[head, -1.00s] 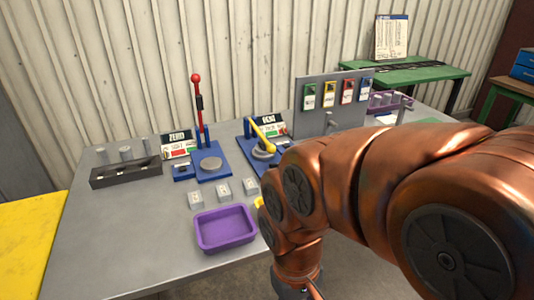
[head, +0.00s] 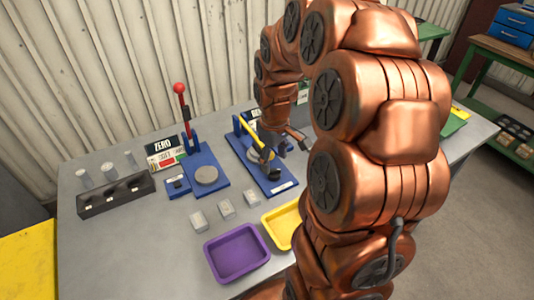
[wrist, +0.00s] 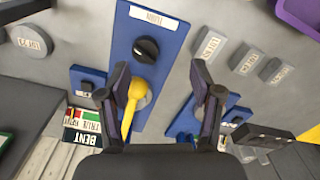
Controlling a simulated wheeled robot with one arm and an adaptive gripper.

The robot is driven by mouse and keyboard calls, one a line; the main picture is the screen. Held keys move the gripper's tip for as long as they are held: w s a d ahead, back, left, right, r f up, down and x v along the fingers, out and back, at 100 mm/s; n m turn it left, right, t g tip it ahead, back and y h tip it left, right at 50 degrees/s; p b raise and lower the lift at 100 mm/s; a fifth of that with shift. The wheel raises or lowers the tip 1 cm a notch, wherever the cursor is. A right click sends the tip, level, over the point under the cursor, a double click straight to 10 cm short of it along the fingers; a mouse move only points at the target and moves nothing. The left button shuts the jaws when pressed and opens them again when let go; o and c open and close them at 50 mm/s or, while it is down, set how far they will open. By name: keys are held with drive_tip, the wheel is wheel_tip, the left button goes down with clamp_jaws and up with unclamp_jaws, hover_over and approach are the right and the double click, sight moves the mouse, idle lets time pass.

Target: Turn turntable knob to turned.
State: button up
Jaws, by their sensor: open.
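The black round knob (wrist: 147,49) sits on a blue base plate (wrist: 122,40) in the wrist view, with a white label strip at the plate's end. In the head view the knob (head: 274,174) is at the front of the blue plate (head: 286,186). A yellow bar (wrist: 133,92) rises beside the knob, between my fingers in the picture. My gripper (wrist: 160,68) is open, its fingers spread wide and pointing toward the plate. The knob shows just beyond the fingertips, nearer the left one, and I see no contact. In the head view my arm partly hides the fixture.
A blue fixture with a red-topped lever (head: 180,92) stands to the left. Several small grey blocks (head: 227,209), a purple tray (head: 208,260) and a yellow tray (head: 272,228) lie in front. A dark rack (head: 112,196) is at far left. The front left table is clear.

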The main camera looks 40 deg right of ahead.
sight(275, 170)
drive_tip(key=shift+w+d, duration=0.85)
drive_tip(key=shift+w, duration=0.05)
drive_tip(key=shift+d+f+p, duration=0.1)
drive_tip(key=shift+f+p, duration=0.05)
drive_tip(key=shift+p, duration=0.15)
drive_tip(key=shift+w+f+p, duration=0.1)
drive_tip(key=shift+f+p, duration=0.95)
drive_tip(key=shift+f, duration=2.7)
drive_tip(key=shift+c, duration=0.2)
drive_tip(key=c, duration=1.1)
drive_tip(key=shift+f+b, duration=0.15)
drive_tip(key=shift+b, duration=0.4)
drive_tip(key=shift+r+m+b, duration=0.2)
drive_tip(key=shift+m+b, duration=0.25)
drive_tip(key=shift+m, duration=0.25)
drive_tip(key=o, duration=1.1)
